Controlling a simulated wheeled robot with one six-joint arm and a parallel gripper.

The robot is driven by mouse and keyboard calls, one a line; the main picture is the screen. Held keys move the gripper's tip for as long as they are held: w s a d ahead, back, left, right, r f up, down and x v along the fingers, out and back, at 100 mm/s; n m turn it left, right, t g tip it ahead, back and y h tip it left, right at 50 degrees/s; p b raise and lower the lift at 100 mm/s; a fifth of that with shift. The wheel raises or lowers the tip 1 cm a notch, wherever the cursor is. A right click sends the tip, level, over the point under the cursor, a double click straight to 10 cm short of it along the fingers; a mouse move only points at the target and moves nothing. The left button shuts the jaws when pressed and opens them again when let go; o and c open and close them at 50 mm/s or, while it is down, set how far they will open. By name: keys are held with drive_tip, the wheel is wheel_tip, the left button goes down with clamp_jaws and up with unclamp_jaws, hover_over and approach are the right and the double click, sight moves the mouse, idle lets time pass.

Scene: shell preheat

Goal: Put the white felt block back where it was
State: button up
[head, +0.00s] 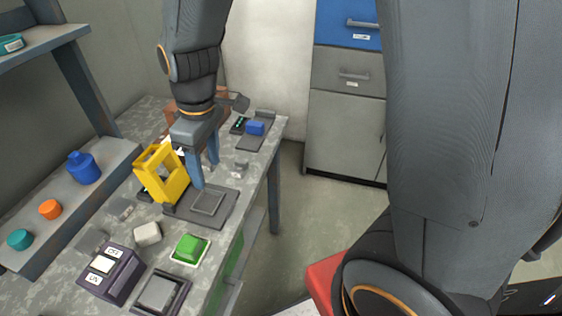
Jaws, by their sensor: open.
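A small off-white block (147,233), which looks like the white felt block, lies on the grey bench between the dark switch box and the green block. My gripper (206,174) points down over the dark plate with a raised square (208,202), beside the yellow frame. Its two blue-grey fingers are apart and I see nothing between them. The gripper is farther back along the bench than the off-white block and is not touching it.
A yellow frame (160,174) stands close left of my gripper. A green block (191,247), a switch box (110,272) and a square grey tray (162,292) fill the near bench. A blue block (255,128) lies at the back. A ledge at left holds a blue bottle (84,168).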

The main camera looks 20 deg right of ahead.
drive_tip(key=s+d+m, duration=0.3)
drive_tip(key=d+m, duration=0.2)
drive_tip(key=d, duration=0.3)
drive_tip(key=s+d+m+h, duration=0.1)
drive_tip(key=s+d+m, duration=0.2)
drive_tip(key=d+m, duration=0.2)
drive_tip(key=d, duration=0.3)
drive_tip(key=shift+d+m, duration=0.25)
drive_tip(key=shift+m, duration=0.05)
drive_tip(key=shift+s, duration=0.1)
